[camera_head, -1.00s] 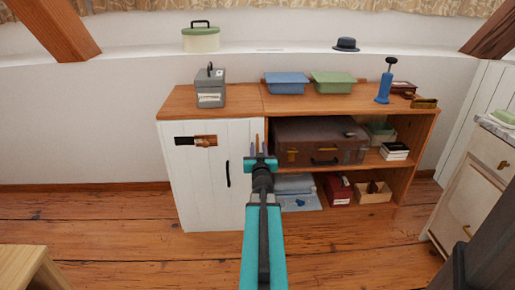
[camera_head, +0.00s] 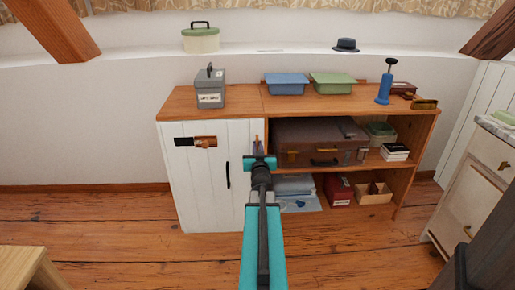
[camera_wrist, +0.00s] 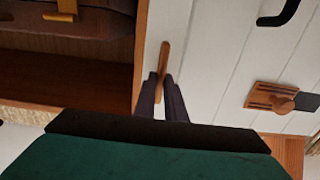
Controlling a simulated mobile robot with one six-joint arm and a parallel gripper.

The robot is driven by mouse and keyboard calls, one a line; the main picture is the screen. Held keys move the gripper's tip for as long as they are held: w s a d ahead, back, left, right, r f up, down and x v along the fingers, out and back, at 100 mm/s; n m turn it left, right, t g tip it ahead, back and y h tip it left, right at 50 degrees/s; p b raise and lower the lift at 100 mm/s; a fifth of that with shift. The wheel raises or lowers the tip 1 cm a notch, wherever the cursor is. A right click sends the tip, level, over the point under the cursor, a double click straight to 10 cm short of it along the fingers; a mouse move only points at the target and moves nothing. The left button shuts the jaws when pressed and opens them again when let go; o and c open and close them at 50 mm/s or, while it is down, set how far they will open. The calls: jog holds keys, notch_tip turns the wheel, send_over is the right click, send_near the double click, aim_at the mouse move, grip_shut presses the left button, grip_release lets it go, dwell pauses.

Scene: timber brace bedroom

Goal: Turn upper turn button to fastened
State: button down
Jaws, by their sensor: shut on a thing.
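The upper turn button (camera_head: 257,140) is a small wooden bar near the top right edge of the white cabinet door (camera_head: 205,195), beside the open shelves. In the wrist view the turn button (camera_wrist: 163,60) lies nearly along the door's edge, slightly tilted. My gripper (camera_head: 258,149) is in front of it. In the wrist view my gripper's dark fingers (camera_wrist: 166,85) are closed about one end of the bar, which partly hides that end. No lower turn button can be made out; my arm covers the lower door edge.
A wooden slide bolt (camera_head: 204,142) is at the door's upper left, and a black handle (camera_head: 228,175) is on the door. A brown suitcase (camera_head: 300,157) fills the upper shelf close to my gripper. A grey box (camera_head: 211,90) stands on top. The floor in front is clear.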

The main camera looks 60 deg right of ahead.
jog(key=shift+f+n+b, duration=0.1)
jog(key=shift+n+b, duration=0.3)
jog(key=shift+n, duration=0.1)
jog(key=shift+w+f+n+b, duration=0.1)
jog(key=shift+n+b, duration=1.2)
jog(key=shift+n, duration=1.45)
jog(key=shift+w+f+n+b, duration=0.15)
jog(key=shift+n+b, duration=1.2)
jog(key=shift+n, duration=1.45)
jog(key=shift+w+f+n+b, duration=0.1)
jog(key=shift+n+b, duration=1.2)
jog(key=shift+n, duration=1.45)
jog(key=c, duration=1.9)
grip_release()
jog(key=shift+a, duration=0.1)
jog(key=shift+o, duration=0.4)
